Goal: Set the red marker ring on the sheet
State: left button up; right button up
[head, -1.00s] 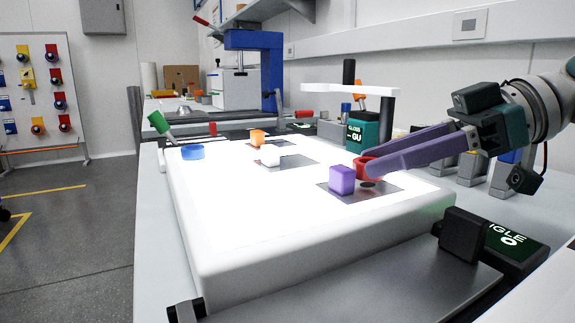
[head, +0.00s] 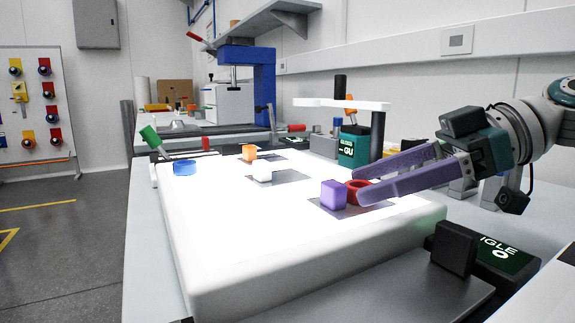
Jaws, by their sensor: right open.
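The red marker ring (head: 357,186) lies flat beside the purple block (head: 333,194), to its right. Both are on a dark grey sheet (head: 340,210) on the bright light panel (head: 250,235). My right gripper (head: 359,188) comes in from the right with long purple fingers spread apart. One fingertip is behind the ring and the other in front of it. The front finger hides part of the ring and of the sheet's right side. My left gripper is not in view.
A white block (head: 262,171) and an orange piece (head: 249,152) stand on or beside another grey sheet farther back. A blue ring (head: 184,168) is at the panel's far left. A white-topped stand (head: 378,132) rises behind my right gripper. The panel's front left is clear.

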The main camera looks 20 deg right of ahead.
jog(key=v, duration=1.2)
jog(key=shift+s+a+r, duration=0.1)
jog(key=shift+r, duration=0.05)
